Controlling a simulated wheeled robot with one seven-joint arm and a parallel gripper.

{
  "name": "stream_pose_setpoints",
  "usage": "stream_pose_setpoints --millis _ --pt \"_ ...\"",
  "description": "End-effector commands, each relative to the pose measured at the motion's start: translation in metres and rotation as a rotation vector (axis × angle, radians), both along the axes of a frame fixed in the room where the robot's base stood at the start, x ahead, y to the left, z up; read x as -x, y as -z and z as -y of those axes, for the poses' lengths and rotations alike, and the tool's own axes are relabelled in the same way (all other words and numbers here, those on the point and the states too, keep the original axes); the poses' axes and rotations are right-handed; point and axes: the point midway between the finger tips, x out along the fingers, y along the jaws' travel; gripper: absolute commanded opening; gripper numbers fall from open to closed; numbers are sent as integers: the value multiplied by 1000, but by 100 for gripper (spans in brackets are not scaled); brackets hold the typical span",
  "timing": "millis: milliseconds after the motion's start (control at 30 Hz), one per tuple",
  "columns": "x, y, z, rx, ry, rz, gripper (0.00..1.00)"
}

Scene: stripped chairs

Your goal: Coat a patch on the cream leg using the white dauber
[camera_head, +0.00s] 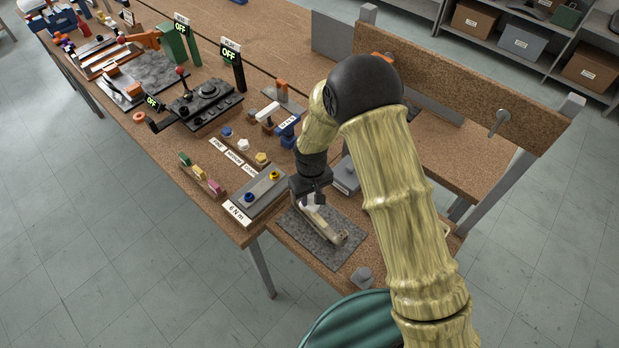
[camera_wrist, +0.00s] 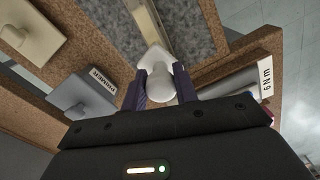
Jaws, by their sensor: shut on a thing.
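My gripper (camera_head: 312,200) is shut on the white dauber (camera_wrist: 158,88). In the wrist view the dauber sits between the two dark fingers, its wide end pointing away from my palm. The cream leg (camera_head: 331,227) lies on a dark grey speckled mat (camera_head: 296,232) near the bench's front edge. My gripper is over the far end of the leg. In the wrist view the leg (camera_wrist: 146,18) runs up from behind the dauber's wide end. I cannot tell whether the dauber touches the leg. No coated patch can be made out.
A grey block labelled PRIMER (camera_wrist: 78,97) and a cream block (camera_wrist: 30,32) stand beside the mat. A grey tray labelled 6 Nm (camera_head: 259,197) with blue and yellow knobs is left of it. A grey hexagonal piece (camera_head: 362,277) lies near the bench's corner. A green round thing (camera_head: 350,322) is below.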

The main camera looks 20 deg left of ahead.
Motion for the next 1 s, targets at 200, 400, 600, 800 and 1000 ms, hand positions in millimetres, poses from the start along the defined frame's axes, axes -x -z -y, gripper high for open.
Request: stream_pose_setpoints --millis 200,400,600,800,1000 --pt "-2 -32 1 -3 3 3 8" --pt "-3 -50 3 -3 7 4 8" --pt "-4 -67 5 -2 10 2 8" --pt "-4 -73 5 -2 12 2 8" --pt "-4 -73 4 -3 10 3 8"
